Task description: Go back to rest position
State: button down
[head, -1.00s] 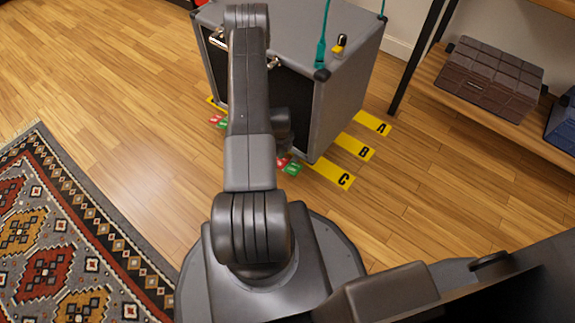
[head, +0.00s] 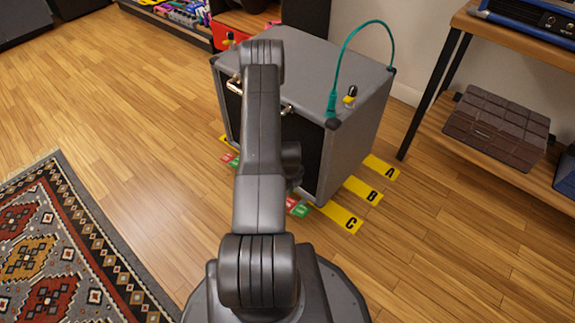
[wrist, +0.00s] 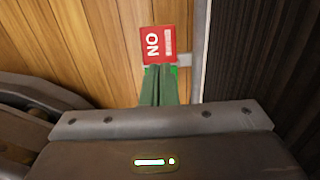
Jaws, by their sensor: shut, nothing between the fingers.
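My arm rises in front of my base in the head view and bends over toward the grey amp cabinet (head: 335,75). The arm hides part of the cabinet's dark front. My gripper (wrist: 160,72) shows in the wrist view, with its green fingers together and nothing between them. It points down toward the wooden floor beside the dark amp front (wrist: 245,60). In the head view the fingers are hidden behind the arm.
Yellow floor labels A (head: 381,168), B (head: 362,190) and C (head: 342,217) lie right of the cabinet. A teal cable (head: 345,55) arcs over its top. A wooden shelf (head: 470,155) stands right. A patterned rug (head: 75,240) lies left. Floor between rug and cabinet is clear.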

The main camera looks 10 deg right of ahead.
notch_tip(320, 180, down, 7)
jog(key=b, duration=0.3)
jog(key=shift+r, duration=0.1)
jog(key=shift+r, duration=0.1)
notch_tip(320, 180, up, 6)
jog(key=p, duration=0.2)
jog(key=shift+p, duration=0.35)
notch_tip(320, 180, down, 7)
jog(key=b, duration=0.3)
notch_tip(320, 180, up, 10)
jog(key=s+p, duration=0.1)
jog(key=p, duration=0.5)
jog(key=shift+a+p, duration=0.25)
jog(key=shift+p, duration=0.05)
